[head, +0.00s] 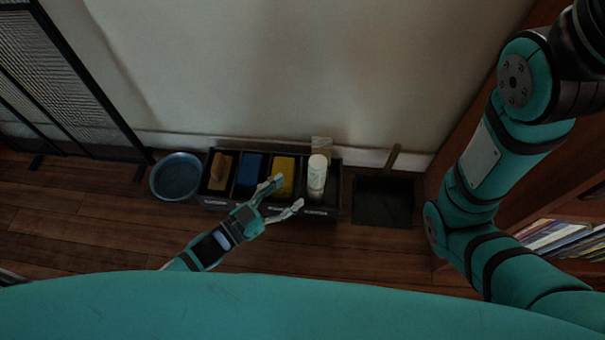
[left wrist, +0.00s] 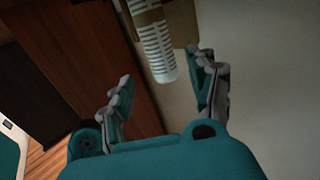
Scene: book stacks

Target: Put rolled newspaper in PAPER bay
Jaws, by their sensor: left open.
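The rolled newspaper (head: 317,176) is a white roll with printed marks, standing roughly upright in the rightmost bay of the black divided bin (head: 334,205). It also shows in the left wrist view, where the printed roll (left wrist: 152,38) lies beyond and between my fingertips. My left gripper (head: 288,193) is open and empty, in front of the bin, with its fingers pointing right toward the roll and apart from it. The bay labels are too small to read. My right arm is in view at the right, but its gripper is out of frame.
The other bays hold a brown item (head: 220,171), a blue item (head: 249,173) and a yellow item (head: 283,176). A blue bowl (head: 175,177) stands left of the bin, a dark dustpan (head: 383,202) right. The wall (head: 300,70) is close behind; books (head: 560,238) sit far right.

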